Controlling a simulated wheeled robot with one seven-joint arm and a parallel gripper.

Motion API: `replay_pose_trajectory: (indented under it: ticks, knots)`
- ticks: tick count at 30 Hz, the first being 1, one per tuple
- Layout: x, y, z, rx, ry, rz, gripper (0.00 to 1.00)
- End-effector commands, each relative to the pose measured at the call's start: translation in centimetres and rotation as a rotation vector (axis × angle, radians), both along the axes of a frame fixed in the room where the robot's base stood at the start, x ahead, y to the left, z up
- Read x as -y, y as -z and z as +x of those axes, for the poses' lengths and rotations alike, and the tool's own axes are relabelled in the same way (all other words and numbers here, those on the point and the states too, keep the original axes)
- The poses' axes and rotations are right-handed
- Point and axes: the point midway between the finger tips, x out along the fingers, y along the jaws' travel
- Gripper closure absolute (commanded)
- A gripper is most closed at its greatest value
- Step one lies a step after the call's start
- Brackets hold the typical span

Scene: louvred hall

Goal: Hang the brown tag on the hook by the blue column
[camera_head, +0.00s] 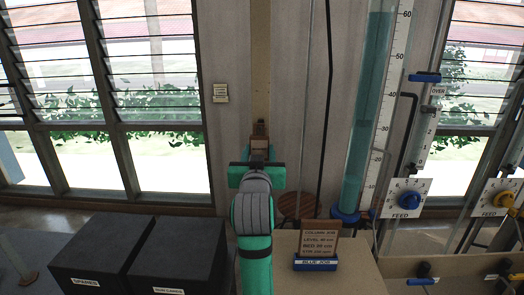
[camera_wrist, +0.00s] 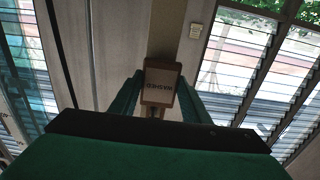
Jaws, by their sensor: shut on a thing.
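The brown tag (camera_head: 259,144) is between the fingers of my gripper (camera_head: 257,163), raised in front of a wooden wall strip (camera_head: 261,60). In the wrist view the tag (camera_wrist: 160,84) shows as a small brown block with a pale label, its lettering upside down, between the two green fingers (camera_wrist: 158,100). The blue column (camera_head: 369,100) is a tall clear tube of blue liquid beside a scale, right of my gripper. I cannot make out the hook clearly; whether the tag touches anything on the strip cannot be told.
Two dark boxes (camera_head: 179,255) stand at lower left. A brown job card (camera_head: 320,243) in a blue holder stands on the bench right of my arm. A dark thin pipe (camera_head: 328,100) runs between strip and column. A feed valve (camera_head: 408,200) is at right.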

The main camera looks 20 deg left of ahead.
Motion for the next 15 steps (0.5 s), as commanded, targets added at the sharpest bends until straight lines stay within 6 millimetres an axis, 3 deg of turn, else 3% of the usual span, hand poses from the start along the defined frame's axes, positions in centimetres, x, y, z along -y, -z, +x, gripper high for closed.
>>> replay_pose_trajectory:
  ticks: [14,15]
  knots:
    - [0.68,0.1,0.19,0.001,0.009,0.0,1.0]
    - [0.67,0.09,0.19,0.001,0.009,0.0,0.5]
